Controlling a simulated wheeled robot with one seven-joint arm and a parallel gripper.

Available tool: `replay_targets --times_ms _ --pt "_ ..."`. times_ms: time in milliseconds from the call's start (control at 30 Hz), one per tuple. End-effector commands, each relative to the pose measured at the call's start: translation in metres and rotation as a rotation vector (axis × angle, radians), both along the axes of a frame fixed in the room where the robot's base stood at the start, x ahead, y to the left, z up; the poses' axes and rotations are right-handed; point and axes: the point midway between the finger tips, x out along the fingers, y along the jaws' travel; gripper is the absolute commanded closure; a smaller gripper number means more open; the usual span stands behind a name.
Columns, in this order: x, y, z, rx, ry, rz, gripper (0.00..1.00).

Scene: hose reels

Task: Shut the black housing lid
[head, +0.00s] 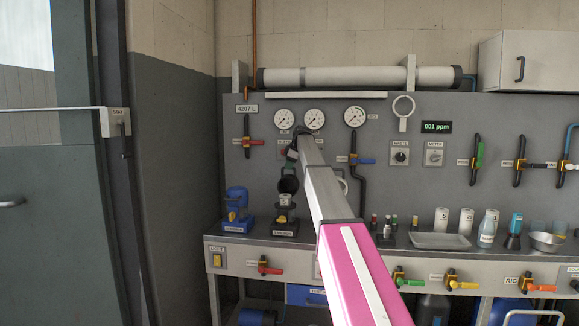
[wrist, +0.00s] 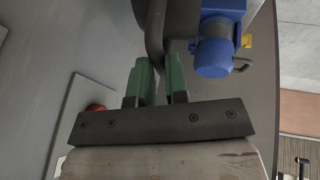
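The black housing (head: 286,227) stands on the bench, with a label on its front and a light grey part at its top. Its black lid (head: 289,184) is raised above it, tilted open. My gripper (head: 292,155) is at the upper edge of the lid, partly hidden by my arm. In the wrist view, the green fingers of my gripper (wrist: 161,82) are close together on either side of a dark curved bar (wrist: 155,35), which looks like the lid's handle. The contact itself is hard to see.
A blue housing (head: 237,211) stands just left of the black one; a blue unit also shows in the wrist view (wrist: 216,52). Small bottles (head: 388,228) and a metal tray (head: 439,241) are to the right. Gauges (head: 314,119) and valves line the panel behind.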

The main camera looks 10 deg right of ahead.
Motion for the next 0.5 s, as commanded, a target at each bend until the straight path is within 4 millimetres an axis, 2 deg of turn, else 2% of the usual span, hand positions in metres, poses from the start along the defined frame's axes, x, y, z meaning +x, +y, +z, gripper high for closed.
replay_targets --times_ms 267,500 --pt "-0.005 0.001 0.0 -0.006 -0.018 0.0 1.0" --pt "-0.028 0.008 -0.001 -0.039 -0.121 0.0 1.0"
